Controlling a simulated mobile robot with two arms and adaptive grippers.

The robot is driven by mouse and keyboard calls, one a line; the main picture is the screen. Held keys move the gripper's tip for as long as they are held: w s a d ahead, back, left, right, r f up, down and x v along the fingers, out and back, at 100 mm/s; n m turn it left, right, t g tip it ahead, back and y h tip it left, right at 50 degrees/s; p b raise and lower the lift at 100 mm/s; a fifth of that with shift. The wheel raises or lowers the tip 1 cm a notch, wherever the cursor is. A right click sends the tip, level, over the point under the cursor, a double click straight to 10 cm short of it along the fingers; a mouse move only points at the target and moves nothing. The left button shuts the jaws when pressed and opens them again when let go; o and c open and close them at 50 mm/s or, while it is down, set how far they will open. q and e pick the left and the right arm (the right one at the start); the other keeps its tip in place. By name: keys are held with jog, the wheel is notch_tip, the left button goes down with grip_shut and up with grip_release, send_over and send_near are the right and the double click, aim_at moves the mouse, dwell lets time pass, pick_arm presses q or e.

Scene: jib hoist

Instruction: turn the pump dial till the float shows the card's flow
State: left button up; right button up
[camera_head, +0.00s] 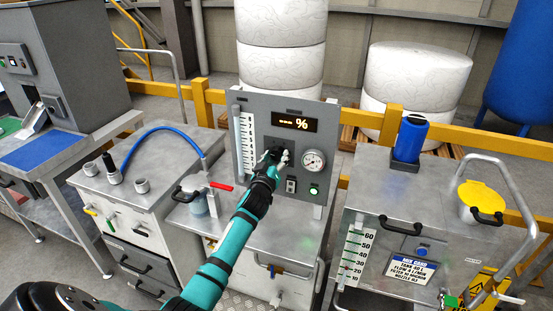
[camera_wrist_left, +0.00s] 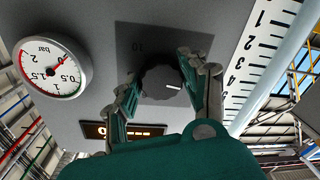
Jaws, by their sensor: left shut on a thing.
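The pump dial is a dark ribbed knob (camera_wrist_left: 165,86) with a white mark, on the grey panel (camera_head: 325,112). My left gripper (camera_head: 276,157) reaches it from the front and hides most of it in the head view. In the wrist view its two fingers (camera_wrist_left: 160,84) stand on either side of the knob, shut on it. The flow tube with its white scale (camera_head: 247,145) is left of the dial; its scale shows in the wrist view (camera_wrist_left: 262,55). I cannot make out the float. The mix card (camera_head: 411,269) hangs at right, its small print hard to read.
An amber display (camera_head: 294,122) shows dashes and a percent sign. A pressure gauge (camera_head: 313,161) and a lit green button (camera_head: 313,189) sit right of the dial. A red-handled valve (camera_head: 221,186) is left of my forearm. A blue canister (camera_head: 410,140) stands at right.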

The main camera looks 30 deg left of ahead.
pick_arm(q)
jog(key=shift+m, duration=0.3)
jog(key=m+b, duration=0.1)
jog(key=m, duration=0.2)
jog(key=shift+f, duration=0.1)
jog(key=m+b, duration=0.1)
jog(key=m, duration=0.4)
jog(key=shift+a+b, duration=0.15)
jog(key=shift+b, duration=0.15)
jog(key=m, duration=0.4)
jog(key=shift+s+a+m+t+b, duration=0.1)
jog(key=shift+m+t+b, duration=0.25)
jog(key=shift+m+t, duration=0.05)
jog(key=m, duration=0.5)
jog(key=shift+h, duration=0.3)
jog(key=o, duration=1.2)
